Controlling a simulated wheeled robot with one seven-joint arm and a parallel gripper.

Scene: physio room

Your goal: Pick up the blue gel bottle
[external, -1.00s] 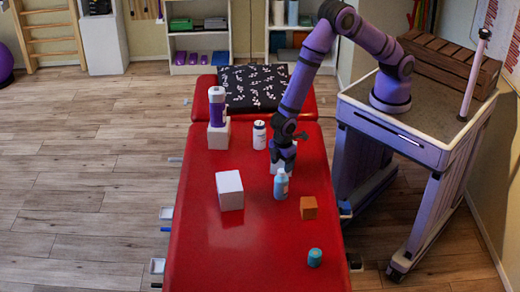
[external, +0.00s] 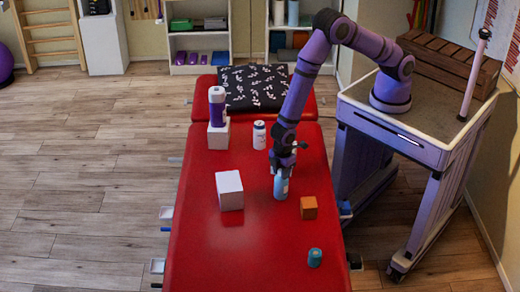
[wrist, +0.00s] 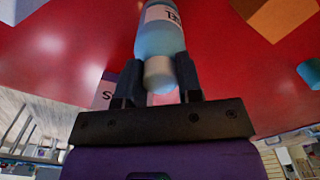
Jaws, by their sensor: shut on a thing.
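The blue gel bottle (external: 281,188) stands on the red treatment table (external: 215,250) near its right side. It is light blue with a white cap, and my gripper hides its top in the external view. My gripper (external: 282,170) comes down from above and is shut on the bottle. In the wrist view the two dark fingers of my gripper (wrist: 158,80) sit on either side of the bottle's (wrist: 162,38) upper part and white cap. I cannot tell whether the bottle's base is clear of the table.
An orange-brown box (external: 308,207) is close to the bottle's right. A white box (external: 229,191) is on the left. A white bottle (external: 259,135) stands behind. A teal roll (external: 315,257) lies in front.

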